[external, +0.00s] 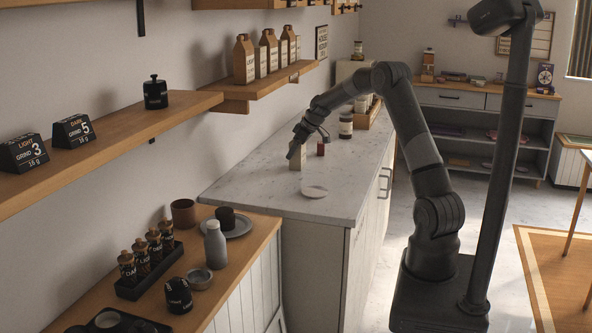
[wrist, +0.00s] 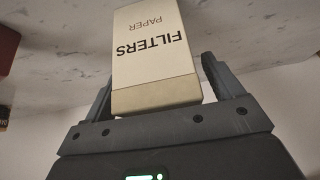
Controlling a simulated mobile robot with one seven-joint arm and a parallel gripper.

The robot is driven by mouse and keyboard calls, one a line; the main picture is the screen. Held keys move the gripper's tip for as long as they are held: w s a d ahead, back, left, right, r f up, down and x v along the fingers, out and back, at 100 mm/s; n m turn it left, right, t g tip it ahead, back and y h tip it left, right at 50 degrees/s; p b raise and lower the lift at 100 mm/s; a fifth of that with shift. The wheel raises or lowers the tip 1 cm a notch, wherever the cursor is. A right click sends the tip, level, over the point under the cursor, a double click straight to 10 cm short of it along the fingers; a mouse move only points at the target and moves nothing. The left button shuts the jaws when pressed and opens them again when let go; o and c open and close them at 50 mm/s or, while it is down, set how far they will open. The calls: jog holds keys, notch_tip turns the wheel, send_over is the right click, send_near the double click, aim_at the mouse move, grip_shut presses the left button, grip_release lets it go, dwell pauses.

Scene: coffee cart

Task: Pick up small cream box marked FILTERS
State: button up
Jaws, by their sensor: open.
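The small cream box marked FILTERS PAPER (wrist: 152,55) stands between the two fingers of my gripper (wrist: 157,85) in the wrist view. Its lettering appears upside down there. The fingers are open, with a clear gap on the right side of the box and a narrower one on the left. In the external view my gripper (external: 296,150) is low over the marble counter, and the cream box (external: 297,160) shows partly behind it. I cannot tell whether the box's base rests on the counter.
The marble counter (external: 262,192) has a white round dish (external: 314,191) in front of the box. A small dark red item (external: 321,148) and a dark jar (external: 346,126) stand behind it. A wooden shelf (external: 262,86) with paper bags runs along the wall above.

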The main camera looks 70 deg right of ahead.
jog(key=shift+c, duration=0.2)
jog(key=c, duration=1.1)
jog(key=shift+r, duration=0.1)
